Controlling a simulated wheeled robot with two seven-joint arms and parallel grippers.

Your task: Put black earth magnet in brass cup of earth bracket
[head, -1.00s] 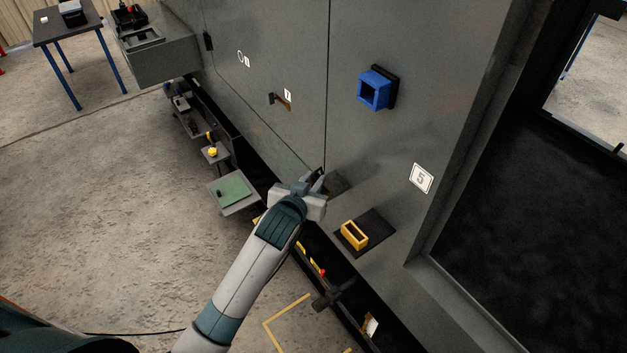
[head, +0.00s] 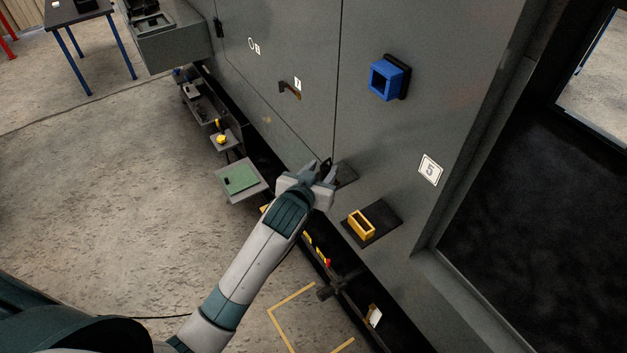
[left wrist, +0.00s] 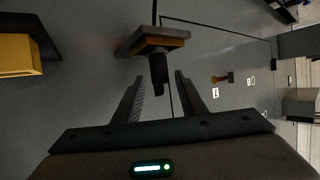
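The earth bracket (left wrist: 150,40) is a dark plate with a brass cup (left wrist: 162,42), fixed to the grey cabinet wall. In the head view the bracket (head: 347,174) shows just right of my left gripper (head: 321,170). The black magnet (left wrist: 158,74) is a dark upright piece that meets the cup's rim in the left wrist view; how deep it sits is hidden. My left gripper (left wrist: 160,78) is open, a finger on each side of the magnet's free end, with gaps visible. My right gripper is not in view.
A yellow rectangular holder (head: 361,225) on a dark plate is right of the bracket. A blue square socket (head: 386,79) is higher on the wall. A brown handle (head: 289,90) is to the left. A green-topped shelf (head: 239,180) sticks out below left.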

